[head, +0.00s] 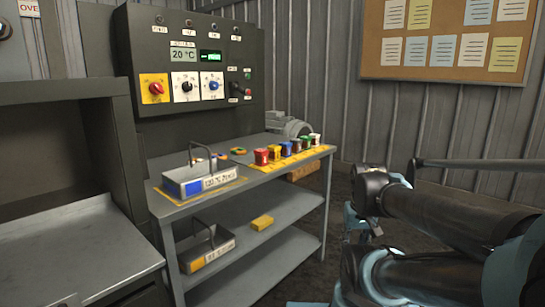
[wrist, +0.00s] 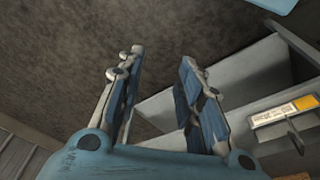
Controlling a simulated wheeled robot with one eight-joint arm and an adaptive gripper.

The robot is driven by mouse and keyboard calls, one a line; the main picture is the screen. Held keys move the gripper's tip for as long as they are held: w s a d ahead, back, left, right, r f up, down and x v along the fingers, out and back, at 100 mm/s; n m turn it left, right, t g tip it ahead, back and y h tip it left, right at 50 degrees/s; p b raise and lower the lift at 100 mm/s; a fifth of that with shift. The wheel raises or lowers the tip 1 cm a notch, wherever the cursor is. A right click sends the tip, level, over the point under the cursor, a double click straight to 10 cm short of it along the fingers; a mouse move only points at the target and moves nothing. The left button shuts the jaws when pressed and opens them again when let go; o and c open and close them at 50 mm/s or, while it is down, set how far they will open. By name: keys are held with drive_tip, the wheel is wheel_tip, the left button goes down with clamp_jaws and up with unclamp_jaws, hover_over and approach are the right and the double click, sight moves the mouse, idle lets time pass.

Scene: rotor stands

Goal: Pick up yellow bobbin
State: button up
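The yellow bobbin (head: 274,153) stands in a row of small coloured bobbins on the grey metal table (head: 262,180) in the head view. A red bobbin (head: 261,157) is just left of it and a blue bobbin (head: 286,148) just right of it. In the wrist view my gripper (wrist: 162,58) is open, with nothing between its blue fingers. It points at dark floor, with the table's shelves to the right. The yellow bobbin does not show in the wrist view, and I cannot see the fingertips in the head view.
A box with a handle (head: 198,180) stands on the table's left end. A similar box (head: 208,249) and a yellow block (head: 262,222) sit on the lower shelf. A control cabinet (head: 190,110) rises behind the table. A grey bench (head: 70,250) is at left.

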drive_tip(key=o, duration=0.4)
drive_tip(key=shift+s+r, duration=0.1)
drive_tip(key=shift+s, duration=0.05)
drive_tip(key=o, duration=0.3)
drive_tip(key=shift+s+a+r, duration=0.15)
drive_tip(key=shift+a+r, duration=0.05)
drive_tip(key=shift+r, duration=0.05)
drive_tip(key=m+t+y, duration=0.9)
drive_tip(key=m+y, duration=0.5)
drive_tip(key=m, duration=1.2)
approach(278, 153)
drive_tip(key=x, duration=0.7)
drive_tip(key=shift+r, duration=0.2)
drive_tip(key=shift+x, duration=2.8)
